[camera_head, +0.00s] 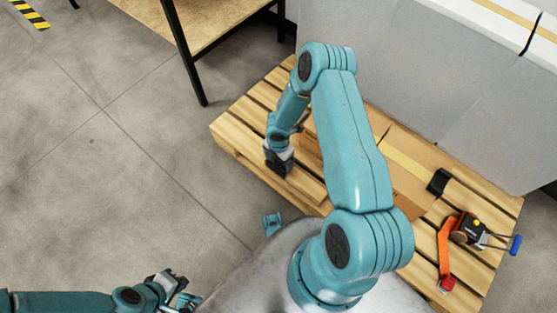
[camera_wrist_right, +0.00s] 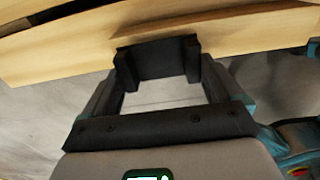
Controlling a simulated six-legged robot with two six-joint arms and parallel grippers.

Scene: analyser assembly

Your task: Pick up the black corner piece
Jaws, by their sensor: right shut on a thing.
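My right gripper (camera_wrist_right: 158,72) is shut on a black corner piece (camera_wrist_right: 158,58), which spans between its two fingers in the right wrist view. In the head view the right gripper (camera_head: 279,163) is low over the left part of the wooden pallet (camera_head: 232,133), and the dark piece is hard to tell from the fingers. Whether the piece touches the pallet cannot be told. A second black corner piece (camera_head: 438,181) sits by the cardboard box's right end. My left gripper (camera_head: 181,288) is at the bottom left, away from the pallet; its jaw opening is unclear.
A cardboard box (camera_head: 409,160) lies on the pallet, partly behind my right arm. A strapping tool (camera_head: 467,229) and an orange strap (camera_head: 445,249) lie at the right. A large grey-white box (camera_head: 390,75) stands behind. A wooden-topped table (camera_head: 215,30) is at the back; floor at left is clear.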

